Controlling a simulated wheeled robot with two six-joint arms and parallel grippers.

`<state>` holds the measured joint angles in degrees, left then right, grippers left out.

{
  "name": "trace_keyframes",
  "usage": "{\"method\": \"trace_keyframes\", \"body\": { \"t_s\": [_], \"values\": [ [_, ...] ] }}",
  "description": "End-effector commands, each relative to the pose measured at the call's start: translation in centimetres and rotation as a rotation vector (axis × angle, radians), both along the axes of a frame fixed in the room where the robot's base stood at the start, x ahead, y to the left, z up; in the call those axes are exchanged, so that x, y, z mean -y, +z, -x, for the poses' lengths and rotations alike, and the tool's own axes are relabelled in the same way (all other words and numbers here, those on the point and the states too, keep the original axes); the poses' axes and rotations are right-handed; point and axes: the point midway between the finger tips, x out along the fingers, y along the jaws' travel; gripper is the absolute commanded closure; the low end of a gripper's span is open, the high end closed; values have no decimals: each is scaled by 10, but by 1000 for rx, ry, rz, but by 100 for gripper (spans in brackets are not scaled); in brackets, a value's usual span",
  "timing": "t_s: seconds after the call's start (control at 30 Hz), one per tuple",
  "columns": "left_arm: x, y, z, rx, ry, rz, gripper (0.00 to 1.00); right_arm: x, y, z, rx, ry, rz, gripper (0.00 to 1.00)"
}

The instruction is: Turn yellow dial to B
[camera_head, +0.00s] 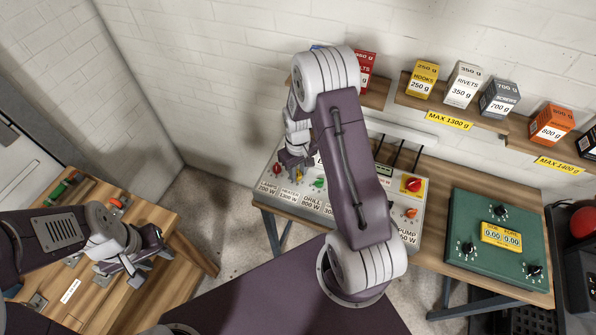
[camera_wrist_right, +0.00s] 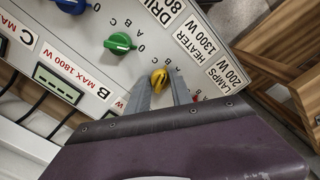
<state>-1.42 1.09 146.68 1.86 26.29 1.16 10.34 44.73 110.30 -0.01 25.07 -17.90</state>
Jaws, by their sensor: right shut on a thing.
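The yellow dial (camera_wrist_right: 159,78) sits on a pale panel, with small letters around it, beside the "HEATER 1300 W" label (camera_wrist_right: 196,42). My right gripper (camera_wrist_right: 161,86) has its two fingers on either side of the dial and is shut on it. The dial's exact pointing is hard to read, as the fingers cover part of its scale. In the head view, my right gripper (camera_head: 294,163) reaches down at the left part of the panel (camera_head: 412,226), and the dial is mostly hidden. My left gripper (camera_head: 138,268) hangs over the wooden bench at left; its jaw opening is unclear.
A green dial (camera_wrist_right: 119,43) and a blue dial (camera_wrist_right: 72,5) neighbour the yellow one; a red dial (camera_head: 277,169) is at the panel's left. A red knob (camera_head: 413,185) is on the right. A green box (camera_head: 470,258) stands further right. Shelves with weighted boxes hang above.

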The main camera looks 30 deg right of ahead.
Motion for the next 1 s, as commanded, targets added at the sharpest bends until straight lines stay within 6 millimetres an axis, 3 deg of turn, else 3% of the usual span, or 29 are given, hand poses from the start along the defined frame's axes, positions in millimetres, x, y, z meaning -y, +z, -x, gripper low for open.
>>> {"method": "trace_keyframes", "body": {
  "t_s": [0.43,0.47,0.5,0.53,0.83,1.0],
  "values": [
    [0,0,0,0,0,0,64,1,2,-4,12,8,2,100],
    [0,0,0,0,0,0,64,1,2,-4,12,8,2,68],
    [0,0,0,0,0,0,64,1,2,-4,11,8,3,57],
    [0,0,0,0,0,0,64,1,2,-4,11,8,2,52],
    [0,0,0,0,0,0,64,0,2,-2,5,8,1,52],
    [0,-6,0,0,0,0,64,0,27,-3,11,8,2,52]
  ]
}}
